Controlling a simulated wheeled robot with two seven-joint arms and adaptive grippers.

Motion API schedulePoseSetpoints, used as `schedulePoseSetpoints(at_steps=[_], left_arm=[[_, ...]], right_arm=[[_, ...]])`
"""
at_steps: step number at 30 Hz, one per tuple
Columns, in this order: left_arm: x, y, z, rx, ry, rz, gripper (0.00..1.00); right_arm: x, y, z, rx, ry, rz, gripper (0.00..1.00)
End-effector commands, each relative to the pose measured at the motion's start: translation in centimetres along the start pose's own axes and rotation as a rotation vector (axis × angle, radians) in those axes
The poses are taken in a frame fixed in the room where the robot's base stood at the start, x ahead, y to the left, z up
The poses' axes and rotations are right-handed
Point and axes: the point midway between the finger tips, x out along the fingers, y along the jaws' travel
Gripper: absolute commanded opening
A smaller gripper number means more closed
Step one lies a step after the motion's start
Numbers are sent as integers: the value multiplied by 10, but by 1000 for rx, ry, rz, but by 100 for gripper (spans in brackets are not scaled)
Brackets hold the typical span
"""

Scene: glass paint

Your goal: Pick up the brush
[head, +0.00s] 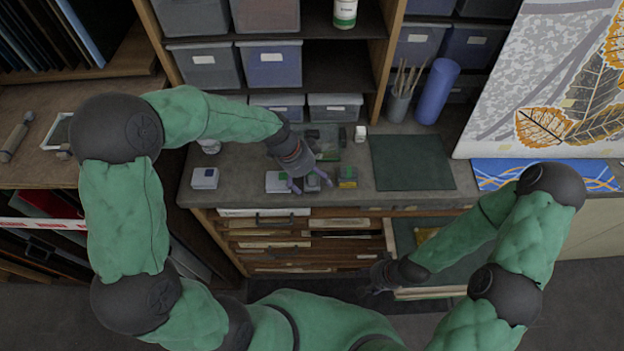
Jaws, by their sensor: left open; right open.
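Several thin brush-like sticks (407,78) stand upright in a grey pot (398,106) at the back of the worktop, right of the shelf unit. I cannot tell which of them is the brush, and no other brush is clear. My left gripper (309,183) is open over the front of the worktop, pointing down among small boxes and blocks. It is left of the pot and well apart from it. My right gripper (374,284) is low in front of the drawers, beside an open drawer (430,292). It is open, small and dark in view.
A dark green mat (411,163) lies on the worktop (375,199). A blue cylinder (437,92) stands right of the pot. A small white bottle (360,133) and white boxes (204,178) are nearby. A leaf-patterned panel (545,75) stands at right.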

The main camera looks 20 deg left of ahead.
Motion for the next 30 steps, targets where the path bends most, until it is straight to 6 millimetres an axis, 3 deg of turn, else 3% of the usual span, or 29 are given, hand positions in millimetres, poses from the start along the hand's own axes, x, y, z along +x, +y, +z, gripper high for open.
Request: schedulePoseSetpoints(at_steps=[2, 9, 13, 14, 23, 30], left_arm=[[0, 0, 0, 0, 0, 0, 89], [0, 0, 0, -1, 0, 1, 24], [0, 1, 0, -1, -1, 2, 24], [0, 1, 0, -1, 0, 2, 18], [-2, 1, -1, -1, -1, 4, 18], [-25, 0, -10, 0, 1, -1, 18]], right_arm=[[0, 0, 0, 0, 0, 0, 55], [0, 0, 0, 0, 0, 0, 55], [0, 0, 0, 0, 0, 0, 55], [0, 0, 0, 0, 0, 0, 55], [0, 0, 0, 0, 0, 0, 55], [-4, -1, 0, 0, 0, 0, 55]])
